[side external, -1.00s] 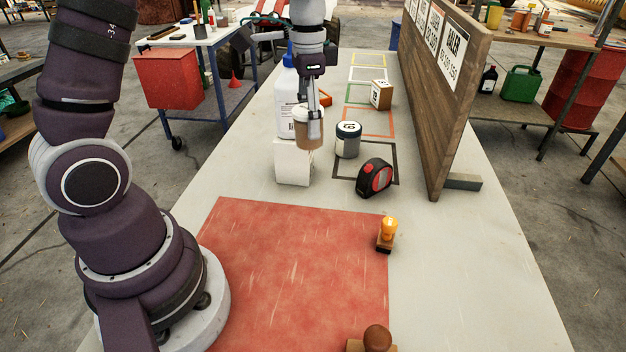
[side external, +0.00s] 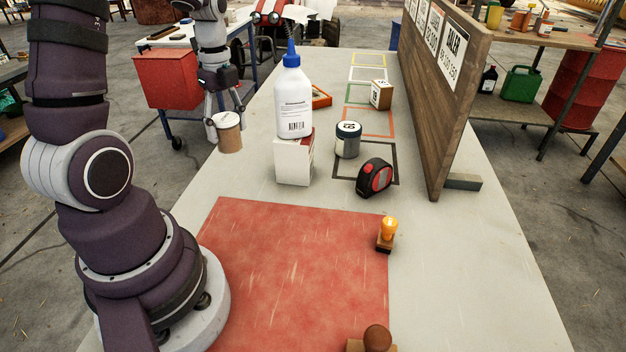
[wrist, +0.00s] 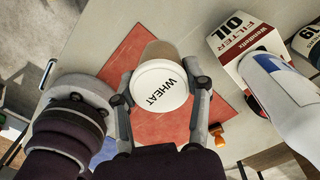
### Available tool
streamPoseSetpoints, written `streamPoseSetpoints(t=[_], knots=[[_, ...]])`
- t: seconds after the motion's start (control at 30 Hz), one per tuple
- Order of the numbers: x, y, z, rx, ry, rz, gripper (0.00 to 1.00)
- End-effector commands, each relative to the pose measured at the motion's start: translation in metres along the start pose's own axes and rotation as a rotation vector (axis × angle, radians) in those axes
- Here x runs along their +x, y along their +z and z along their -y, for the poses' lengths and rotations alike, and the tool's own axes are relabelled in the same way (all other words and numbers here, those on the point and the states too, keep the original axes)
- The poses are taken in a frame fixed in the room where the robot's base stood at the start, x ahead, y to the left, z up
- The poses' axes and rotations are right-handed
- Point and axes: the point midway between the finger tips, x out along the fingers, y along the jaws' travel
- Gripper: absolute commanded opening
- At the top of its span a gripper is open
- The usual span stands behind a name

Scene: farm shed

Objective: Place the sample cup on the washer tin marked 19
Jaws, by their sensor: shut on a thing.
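The sample cup is a tan cup (side external: 229,138) with a white lid. In the wrist view, its lid (wrist: 161,88) reads WHEAT. My gripper (side external: 226,115) is shut on the cup, with a finger on either side of it, and holds it raised near the table's left edge. The washer tin (side external: 347,142) is a dark tin with a pale label and a numbered lid, upright on the table to the right of the white box. Its number is hard to read in the side view. Part of a lid marked 19 (wrist: 309,37) shows at the wrist view's right edge.
A tall white bottle (side external: 294,100) with a blue cap and a white oil filter box (side external: 292,162) stand between cup and tin. A tape measure (side external: 375,178) lies close to the tin. A wooden board (side external: 445,110) stands at right. The red mat (side external: 300,270) is largely clear.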

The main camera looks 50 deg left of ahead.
Motion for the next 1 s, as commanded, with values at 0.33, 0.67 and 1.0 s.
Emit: streamPoseSetpoints(t=[0.33,0.67,1.0], knots=[[0.006,0.015,-0.016,0.177,0.001,-0.002,0.11],[0.048,0.015,-0.016,0.175,0.008,-0.006,0.11],[0.102,0.014,-0.013,0.176,0.002,-0.003,0.11]])
